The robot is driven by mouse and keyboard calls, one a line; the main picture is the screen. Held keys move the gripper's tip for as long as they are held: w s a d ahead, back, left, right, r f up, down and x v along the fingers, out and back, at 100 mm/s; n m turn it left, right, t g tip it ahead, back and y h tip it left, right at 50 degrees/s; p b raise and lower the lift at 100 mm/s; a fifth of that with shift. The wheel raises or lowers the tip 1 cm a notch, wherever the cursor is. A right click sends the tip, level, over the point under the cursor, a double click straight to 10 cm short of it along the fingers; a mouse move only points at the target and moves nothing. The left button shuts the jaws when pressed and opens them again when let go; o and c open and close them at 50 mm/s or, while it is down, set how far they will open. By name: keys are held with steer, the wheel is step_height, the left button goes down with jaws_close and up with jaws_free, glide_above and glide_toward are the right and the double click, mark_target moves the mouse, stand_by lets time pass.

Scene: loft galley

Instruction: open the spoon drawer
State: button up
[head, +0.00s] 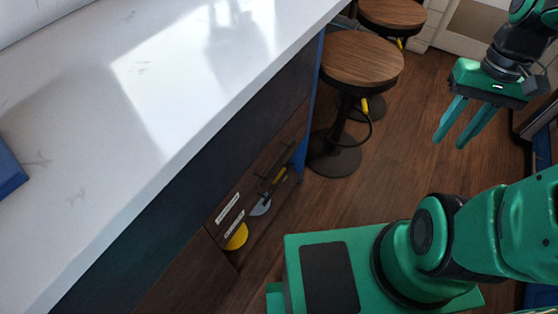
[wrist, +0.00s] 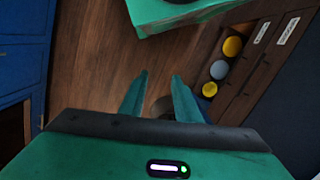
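The dark wooden drawer fronts (head: 222,229) are set low under the white counter. Two white labels (head: 228,208) are on them, too small to read, so I cannot tell which front is the spoon drawer. The labels also show at the upper right of the wrist view (wrist: 262,32). Beside them are yellow and grey discs; the grey disc (head: 260,207) is between two yellow ones. No front is clearly pulled out. My gripper (head: 450,144) is open and empty, over the floor at the upper right, well apart from the drawers; its fingers are spread in the wrist view (wrist: 160,75).
A white counter (head: 150,90) runs above the drawers. Round wooden stools (head: 362,59) stand by its far end. The wood floor (head: 400,150) is clear between the stools and my gripper. Blue cabinets (wrist: 22,50) stand at the left of the wrist view.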

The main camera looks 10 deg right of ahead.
steer(key=w+a+f+n+g+y, duration=0.2)
steer(key=w+a+f+n, duration=0.1)
steer(key=w+f, duration=0.5)
steer(key=n+y, duration=0.5)
steer(key=y, duration=1.2)
glide_toward(278, 162)
steer(key=x, duration=0.9)
steer(key=shift+w+a+f, duration=0.15)
steer(key=shift+a+f, duration=0.15)
steer(key=shift+a, duration=0.1)
jaws_close()
